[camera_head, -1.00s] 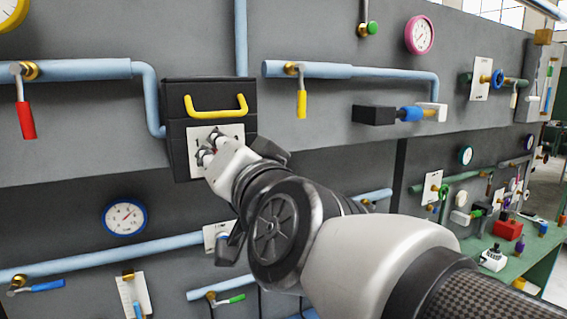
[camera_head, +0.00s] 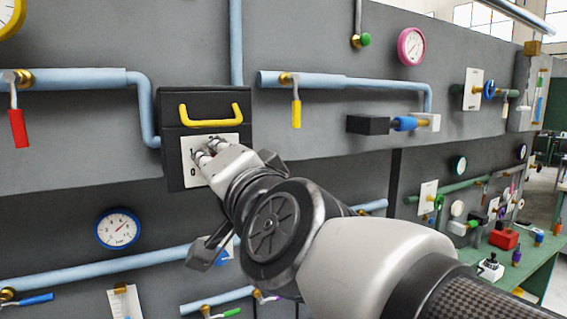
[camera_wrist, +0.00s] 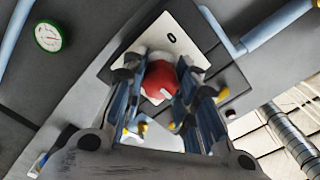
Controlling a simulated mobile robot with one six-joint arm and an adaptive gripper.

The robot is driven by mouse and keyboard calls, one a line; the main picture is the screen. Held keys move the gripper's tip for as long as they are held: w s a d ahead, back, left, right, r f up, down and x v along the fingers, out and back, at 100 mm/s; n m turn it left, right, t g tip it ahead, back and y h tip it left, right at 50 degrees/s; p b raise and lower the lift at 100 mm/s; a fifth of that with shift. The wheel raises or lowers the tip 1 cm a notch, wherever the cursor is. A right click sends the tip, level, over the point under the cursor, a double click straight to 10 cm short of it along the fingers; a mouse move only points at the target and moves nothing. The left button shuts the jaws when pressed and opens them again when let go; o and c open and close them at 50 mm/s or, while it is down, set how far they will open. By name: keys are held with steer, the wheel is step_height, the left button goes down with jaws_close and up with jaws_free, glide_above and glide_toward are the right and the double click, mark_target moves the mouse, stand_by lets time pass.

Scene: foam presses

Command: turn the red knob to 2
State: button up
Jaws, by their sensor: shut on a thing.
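The red knob (camera_wrist: 160,80) sits on a white dial plate in the wrist view, between my two fingers. My gripper (camera_wrist: 160,92) is shut on it, with one finger on each side. A small white mark shows on the knob's lower right side, and a "0" is printed on the plate (camera_wrist: 172,38) above it. In the head view the plate (camera_head: 190,176) is on a black box (camera_head: 174,165) with a yellow handle (camera_head: 211,114). There my gripper (camera_head: 205,156) is at the plate and hides the knob. A "1" and "0" show at the plate's left.
A blue-rimmed gauge (camera_head: 118,229) is below left of the box. A pipe with a yellow-handled valve (camera_head: 296,114) is to the right, and a red-handled valve (camera_head: 18,128) is far left.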

steer(key=o, duration=1.1)
steer(key=shift+s, duration=0.1)
steer(key=shift+v, duration=5.95)
steer(key=shift+d, duration=0.1)
